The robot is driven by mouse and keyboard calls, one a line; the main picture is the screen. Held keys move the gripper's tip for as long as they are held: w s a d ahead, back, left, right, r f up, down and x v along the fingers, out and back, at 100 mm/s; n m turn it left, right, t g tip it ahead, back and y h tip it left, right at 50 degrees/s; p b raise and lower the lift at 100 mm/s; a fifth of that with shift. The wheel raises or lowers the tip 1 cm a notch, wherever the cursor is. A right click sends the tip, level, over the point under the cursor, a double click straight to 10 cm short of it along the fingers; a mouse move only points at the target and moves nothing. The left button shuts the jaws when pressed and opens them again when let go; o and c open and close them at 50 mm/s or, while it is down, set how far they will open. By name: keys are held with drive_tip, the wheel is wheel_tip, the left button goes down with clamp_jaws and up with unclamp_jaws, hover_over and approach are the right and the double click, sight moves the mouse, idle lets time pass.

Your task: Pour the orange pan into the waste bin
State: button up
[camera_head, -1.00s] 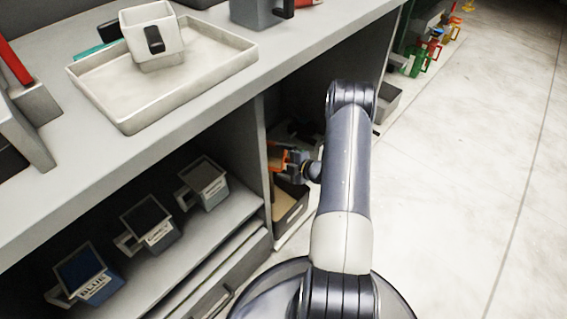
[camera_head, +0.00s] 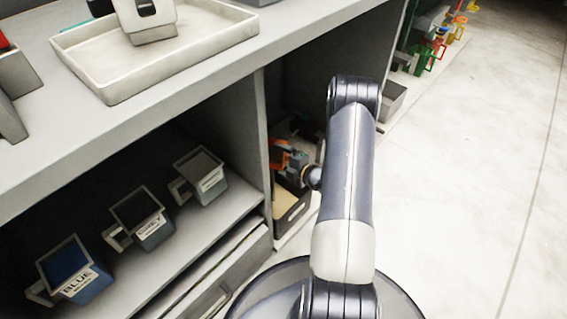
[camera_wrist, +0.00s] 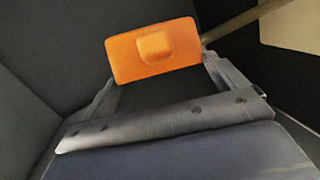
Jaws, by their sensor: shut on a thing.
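My gripper (camera_head: 292,162) is inside the dark open bay under the counter, and it is shut on the orange pan (camera_head: 278,154). In the wrist view, an orange rectangular part of the pan (camera_wrist: 155,50) with a raised block sits between the fingertips (camera_wrist: 160,78). The pan's contents and tilt cannot be made out. Below the gripper stands a dark open box (camera_head: 293,212) with a beige inside; I cannot tell if it is the waste bin.
A divider (camera_head: 255,140) separates this bay from a shelf with labelled pans: blue (camera_head: 65,272), grey (camera_head: 140,215) and another (camera_head: 203,175). A pale tray (camera_head: 120,85) is on the counter. Coloured handled pans (camera_head: 430,45) stand far back. The floor right is clear.

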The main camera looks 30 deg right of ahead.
drive_tip(key=shift+s+a+f+n+b, duration=0.15)
drive_tip(key=shift+f+n+b, duration=0.25)
drive_tip(key=shift+b, duration=0.45)
drive_tip(key=shift+s+a+t, duration=0.1)
drive_tip(key=shift+t, duration=0.4)
drive_tip(key=shift+n, duration=0.3)
drive_tip(key=n+t, duration=0.1)
drive_tip(key=s+a+f+n+t, duration=0.1)
drive_tip(key=n, duration=0.1)
drive_tip(key=shift+s+a+f, duration=0.1)
drive_tip(key=shift+f, duration=0.15)
idle(0.4)
drive_tip(key=shift+r, duration=0.1)
idle(0.7)
